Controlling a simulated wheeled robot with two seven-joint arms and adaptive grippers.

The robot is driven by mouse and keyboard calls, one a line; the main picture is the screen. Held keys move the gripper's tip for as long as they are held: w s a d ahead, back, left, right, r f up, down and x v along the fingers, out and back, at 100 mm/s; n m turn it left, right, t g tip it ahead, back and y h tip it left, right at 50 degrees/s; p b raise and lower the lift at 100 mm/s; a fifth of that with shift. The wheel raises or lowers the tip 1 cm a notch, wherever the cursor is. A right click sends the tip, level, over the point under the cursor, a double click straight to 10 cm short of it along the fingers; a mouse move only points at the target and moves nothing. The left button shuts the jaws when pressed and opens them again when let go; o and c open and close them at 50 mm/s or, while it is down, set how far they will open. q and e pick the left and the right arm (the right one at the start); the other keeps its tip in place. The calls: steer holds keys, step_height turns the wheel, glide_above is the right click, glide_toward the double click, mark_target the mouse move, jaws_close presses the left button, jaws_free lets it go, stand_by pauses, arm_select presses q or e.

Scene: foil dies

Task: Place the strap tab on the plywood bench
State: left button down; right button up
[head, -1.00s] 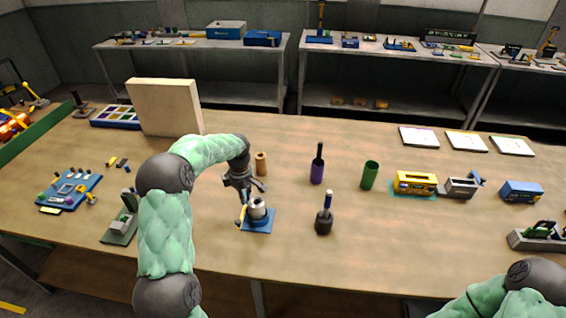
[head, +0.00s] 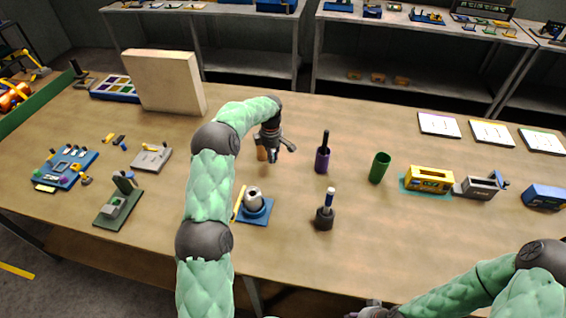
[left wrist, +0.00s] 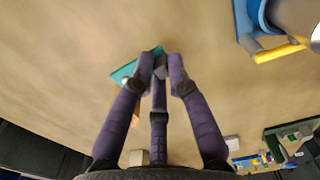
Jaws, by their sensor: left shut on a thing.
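My left gripper (head: 274,154) is shut, above the plywood bench (head: 370,255) and behind the blue-based fixture. In the left wrist view my left gripper (left wrist: 162,62) pinches a small piece with a teal flat part (left wrist: 128,72) and a grey part between the fingertips. I take this to be the strap tab; the fingers hide much of it, and it appears clear of the bench. My right gripper (head: 370,312) shows only as a dark part at the bottom edge; its jaws cannot be made out.
The blue-based fixture (head: 254,208) with a grey round part and a yellow bar stands in front. A tan cylinder (head: 261,153) is partly behind my left gripper. A purple holder (head: 322,160), a dark holder (head: 324,218) and a green cup (head: 380,168) stand to the right. Bare bench lies between them.

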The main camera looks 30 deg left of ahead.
arm_select(q)
glide_above(283, 168)
step_height(283, 168, down, 7)
steer(key=shift+r+b, duration=0.15)
steer(key=shift+b, duration=0.15)
steer(key=shift+f, duration=1.5)
steer(key=shift+f+b, duration=0.2)
steer(key=shift+b, duration=0.15)
steer(key=c, duration=1.2)
jaws_free()
steer(key=shift+c, duration=0.2)
steer(key=shift+r, duration=0.2)
